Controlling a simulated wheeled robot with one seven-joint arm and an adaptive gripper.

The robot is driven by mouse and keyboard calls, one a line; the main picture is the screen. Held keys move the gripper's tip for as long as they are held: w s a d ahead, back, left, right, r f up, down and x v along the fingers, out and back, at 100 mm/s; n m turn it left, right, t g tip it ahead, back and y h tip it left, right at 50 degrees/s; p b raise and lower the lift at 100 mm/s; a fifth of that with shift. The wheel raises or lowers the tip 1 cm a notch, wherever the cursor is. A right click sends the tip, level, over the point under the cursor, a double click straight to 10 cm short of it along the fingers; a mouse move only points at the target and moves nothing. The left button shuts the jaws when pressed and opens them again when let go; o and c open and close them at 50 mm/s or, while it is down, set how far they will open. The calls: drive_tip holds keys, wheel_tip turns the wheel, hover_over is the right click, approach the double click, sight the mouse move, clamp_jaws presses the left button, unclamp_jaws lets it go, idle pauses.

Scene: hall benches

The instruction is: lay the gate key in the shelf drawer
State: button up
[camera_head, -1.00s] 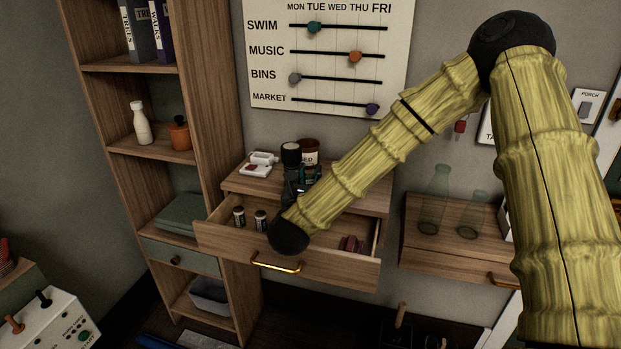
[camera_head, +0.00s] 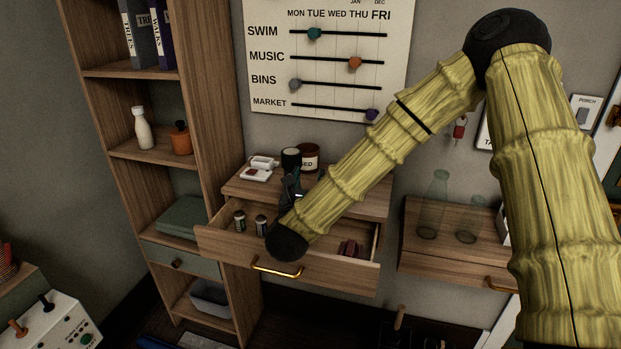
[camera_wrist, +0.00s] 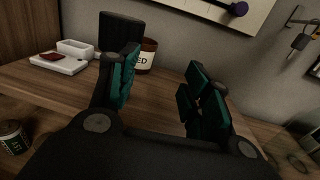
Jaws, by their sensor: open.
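A wooden drawer (camera_head: 330,272) with a brass handle stands open under a small wall shelf (camera_head: 350,203). Two small batteries and a dark red item (camera_head: 350,248) lie in it. My gripper (camera_head: 291,187) is above the drawer's back part, near the shelf front, partly hidden by my arm. In the wrist view my gripper (camera_wrist: 163,85) is open, with teal finger pads and nothing between them. Keys (camera_wrist: 301,40) hang from a wall hook at the upper right there. A red tag (camera_head: 460,130) hangs on the wall in the head view. I cannot tell which is the gate key.
A dark cup (camera_wrist: 121,33), a labelled jar (camera_wrist: 146,55) and a white tray (camera_wrist: 60,63) stand on the shelf behind my fingers. A tall bookcase (camera_head: 215,90) with a closed grey-green drawer (camera_head: 172,262) stands left. Glass vessels (camera_head: 433,205) stand on another shelf at right.

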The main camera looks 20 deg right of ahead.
drive_tip(key=b+v, duration=0.1)
drive_tip(key=v, duration=0.9)
drive_tip(key=shift+s+f, duration=0.2)
drive_tip(key=shift+s, duration=0.05)
drive_tip(key=shift+c, duration=0.5)
